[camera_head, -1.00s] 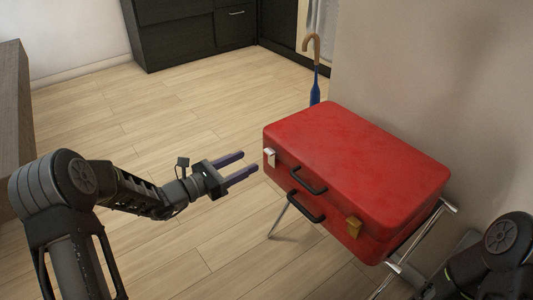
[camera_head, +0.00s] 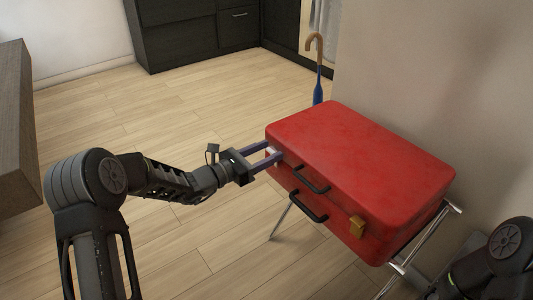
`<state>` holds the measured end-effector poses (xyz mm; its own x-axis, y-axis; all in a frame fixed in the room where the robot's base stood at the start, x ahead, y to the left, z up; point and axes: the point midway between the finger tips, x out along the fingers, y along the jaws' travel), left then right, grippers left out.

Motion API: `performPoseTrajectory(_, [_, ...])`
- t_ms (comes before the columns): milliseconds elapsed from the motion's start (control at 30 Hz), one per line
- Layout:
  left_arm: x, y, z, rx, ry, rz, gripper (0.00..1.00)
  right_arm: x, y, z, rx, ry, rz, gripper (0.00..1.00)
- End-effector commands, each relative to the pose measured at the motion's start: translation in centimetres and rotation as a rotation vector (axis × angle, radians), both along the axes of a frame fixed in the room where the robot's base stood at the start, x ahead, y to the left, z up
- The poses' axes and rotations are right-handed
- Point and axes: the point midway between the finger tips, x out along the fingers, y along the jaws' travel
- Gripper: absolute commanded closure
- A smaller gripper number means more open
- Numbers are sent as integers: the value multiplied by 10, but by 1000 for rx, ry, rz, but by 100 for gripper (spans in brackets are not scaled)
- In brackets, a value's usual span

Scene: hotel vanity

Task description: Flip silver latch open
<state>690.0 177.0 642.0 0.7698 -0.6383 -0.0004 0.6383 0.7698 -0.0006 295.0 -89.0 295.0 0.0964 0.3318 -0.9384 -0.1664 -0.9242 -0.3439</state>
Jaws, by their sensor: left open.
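The red suitcase (camera_head: 365,160) lies closed on a metal folding rack, its front facing lower left. The silver latch (camera_head: 273,152) is on the front near its left corner, mostly hidden behind my fingers. A gold latch (camera_head: 357,227) is on the front near the right end. Two black handles are between them, the upper handle (camera_head: 311,180) and the lower handle (camera_head: 308,207). My left gripper (camera_head: 271,156) is open, with its fingertips at the silver latch; I cannot tell whether they touch it. My right gripper is not in view; only part of my right arm shows at lower right.
The metal rack (camera_head: 410,252) has thin legs under the suitcase. A blue umbrella (camera_head: 318,88) with a wooden handle stands behind it. A wall is close on the right. A dark cabinet (camera_head: 190,30) stands at the back, and the floor (camera_head: 120,120) to the left is clear.

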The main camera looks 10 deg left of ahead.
Motion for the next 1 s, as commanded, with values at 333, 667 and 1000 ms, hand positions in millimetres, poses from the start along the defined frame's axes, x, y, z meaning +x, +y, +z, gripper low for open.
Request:
performPoseTrajectory(333, [0, 0, 0, 0, 0, 0, 64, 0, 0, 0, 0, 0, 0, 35])
performPoseTrajectory(667, [0, 0, 0, 1, -1, 0, 91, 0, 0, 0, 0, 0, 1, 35])
performPoseTrajectory(1000, [0, 0, 0, -1, -2, 0, 100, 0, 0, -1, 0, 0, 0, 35])
